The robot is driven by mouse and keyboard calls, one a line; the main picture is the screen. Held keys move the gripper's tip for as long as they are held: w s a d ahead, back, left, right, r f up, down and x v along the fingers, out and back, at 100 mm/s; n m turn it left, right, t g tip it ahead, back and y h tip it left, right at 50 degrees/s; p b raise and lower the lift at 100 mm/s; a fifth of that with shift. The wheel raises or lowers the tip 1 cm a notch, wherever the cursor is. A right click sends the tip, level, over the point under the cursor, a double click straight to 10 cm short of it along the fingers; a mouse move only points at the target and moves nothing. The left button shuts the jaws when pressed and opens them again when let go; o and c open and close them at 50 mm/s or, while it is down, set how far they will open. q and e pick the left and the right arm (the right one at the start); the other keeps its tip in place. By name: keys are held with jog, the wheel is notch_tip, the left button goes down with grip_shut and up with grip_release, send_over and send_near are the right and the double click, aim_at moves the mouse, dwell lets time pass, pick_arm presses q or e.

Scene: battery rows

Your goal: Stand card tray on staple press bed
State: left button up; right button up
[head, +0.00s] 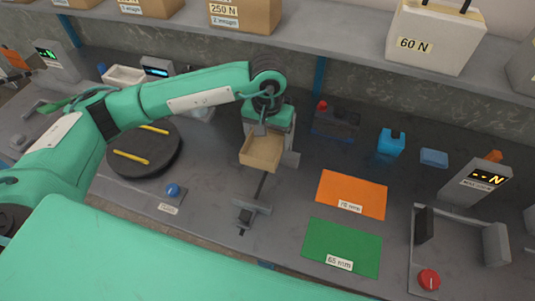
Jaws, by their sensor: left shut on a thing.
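A shallow, open tan card tray (262,152) is in the middle of the head view, and I see no contents in it. My left gripper (262,130) comes down from above and is shut on the tray's far side. The tray is slightly tilted in the picture. Grey parts (291,159) show beside and behind it, partly hidden; I cannot tell whether they belong to the staple press. A dark bar runs from under the tray to a grey foot (251,208) in front. I cannot tell whether the tray touches what is below. My right gripper is not in view.
An orange mat (352,194) and a green mat (341,247) lie to the right. A grey device with a red knob (429,279) stands at far right. A dark round plate (130,149) with yellow sticks is left. Blue blocks (391,142) stand behind; a shelf (320,55) runs above.

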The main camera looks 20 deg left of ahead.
pick_arm(q)
jog(key=shift+a+r, duration=0.1)
jog(key=shift+r, duration=0.85)
jog(key=s+a+f, duration=0.3)
jog(key=s+a, duration=0.3)
jog(key=shift+s+a+f, duration=0.15)
jog(key=shift+s+a, duration=0.1)
jog(key=shift+a, duration=0.05)
